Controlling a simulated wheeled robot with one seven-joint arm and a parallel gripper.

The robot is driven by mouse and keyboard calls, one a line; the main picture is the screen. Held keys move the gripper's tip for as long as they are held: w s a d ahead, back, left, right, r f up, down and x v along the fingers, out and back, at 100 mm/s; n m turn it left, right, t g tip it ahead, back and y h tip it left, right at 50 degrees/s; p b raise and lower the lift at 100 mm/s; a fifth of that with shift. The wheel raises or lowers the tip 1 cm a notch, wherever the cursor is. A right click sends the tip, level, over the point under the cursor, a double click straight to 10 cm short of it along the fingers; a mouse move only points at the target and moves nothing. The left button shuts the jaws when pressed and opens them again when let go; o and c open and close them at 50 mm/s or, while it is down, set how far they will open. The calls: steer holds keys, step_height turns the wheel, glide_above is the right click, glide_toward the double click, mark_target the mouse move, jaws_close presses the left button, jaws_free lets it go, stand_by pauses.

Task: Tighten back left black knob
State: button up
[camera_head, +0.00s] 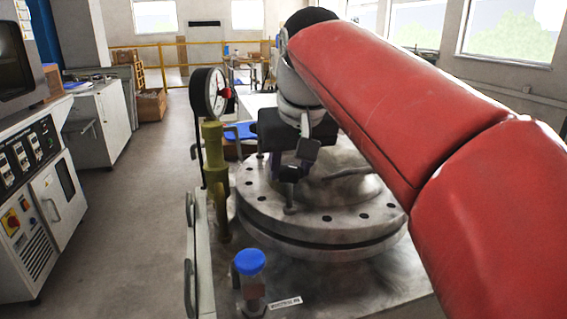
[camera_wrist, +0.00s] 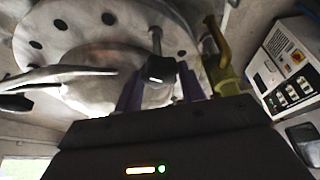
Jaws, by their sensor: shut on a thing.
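My gripper (camera_head: 292,172) is over the near left part of the round metal lid of the vessel (camera_head: 325,228). In the wrist view, my gripper (camera_wrist: 160,85) has a purple finger on each side of a black knob (camera_wrist: 160,69), shut on it. The knob sits on a metal stem that meets the flange of the lid. In the head view the knob cannot be told apart from the dark fingers; the foot of a stem shows below them.
A pressure gauge (camera_head: 209,93) and an olive-yellow pipe (camera_head: 215,170) stand close to the left of my gripper. A blue-capped valve (camera_head: 249,262) is at the front. A white control cabinet (camera_head: 32,190) stands at far left, with open floor between.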

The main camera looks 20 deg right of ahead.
steer(key=m, duration=0.2)
steer(key=m+h+p, duration=0.1)
steer(key=m, duration=0.1)
steer(key=shift+a+r+h+p, duration=0.1)
steer(key=shift+h+p, duration=0.2)
steer(key=m, duration=0.2)
steer(key=m+g+h+p, duration=0.1)
steer(key=m, duration=0.1)
steer(key=shift+w+a+m+h, duration=0.1)
steer(key=shift+m+h, duration=0.2)
steer(key=m+g+h, duration=0.1)
steer(key=m, duration=0.3)
steer(key=shift+w+a, duration=0.1)
steer(key=m+g, duration=0.2)
steer(key=m, duration=0.3)
steer(key=shift+w, duration=0.1)
steer(key=shift+m, duration=0.3)
steer(key=o, duration=1)
